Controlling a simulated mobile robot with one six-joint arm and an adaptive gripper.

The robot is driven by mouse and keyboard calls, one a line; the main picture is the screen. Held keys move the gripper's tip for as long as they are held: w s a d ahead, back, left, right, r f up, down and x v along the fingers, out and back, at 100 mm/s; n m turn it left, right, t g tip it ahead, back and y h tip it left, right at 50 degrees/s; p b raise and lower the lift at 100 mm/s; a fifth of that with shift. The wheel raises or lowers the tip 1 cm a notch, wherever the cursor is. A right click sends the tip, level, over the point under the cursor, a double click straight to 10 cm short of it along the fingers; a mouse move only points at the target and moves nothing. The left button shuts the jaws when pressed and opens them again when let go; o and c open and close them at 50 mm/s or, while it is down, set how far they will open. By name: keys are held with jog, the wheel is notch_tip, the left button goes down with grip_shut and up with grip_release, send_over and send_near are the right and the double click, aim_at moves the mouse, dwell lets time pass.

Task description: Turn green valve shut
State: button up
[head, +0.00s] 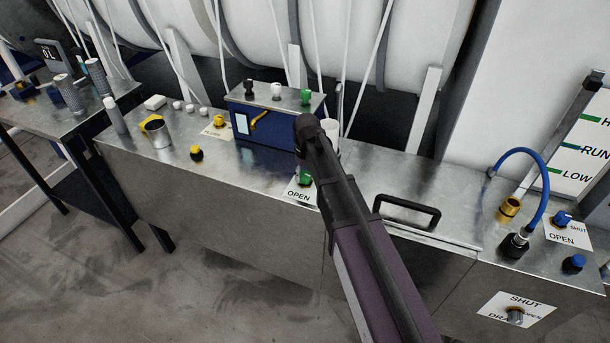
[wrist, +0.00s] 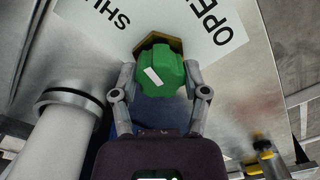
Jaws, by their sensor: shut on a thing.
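The green valve (wrist: 160,72) is a lobed knob with a white mark on top, set on a brass hex base (wrist: 157,42). A white plate (wrist: 207,30) under it reads OPEN on one side and SHUT, partly cut off, on the other. The white mark runs diagonally across the knob. My gripper (wrist: 160,86) has a finger on each side of the knob and is shut on it. In the head view the green valve (head: 305,178) is partly hidden by my arm, beside the OPEN label.
A white pipe (wrist: 62,130) stands close to the left of my gripper in the wrist view. In the head view a blue box (head: 270,132) with small knobs is behind the valve. A black handle (head: 407,212) and a blue hose (head: 545,180) are to the right.

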jog(key=shift+s+n, duration=0.15)
jog(key=shift+n, duration=1.05)
jog(key=o, duration=1.1)
jog(key=shift+o, duration=0.2)
jog(key=shift+m, duration=0.3)
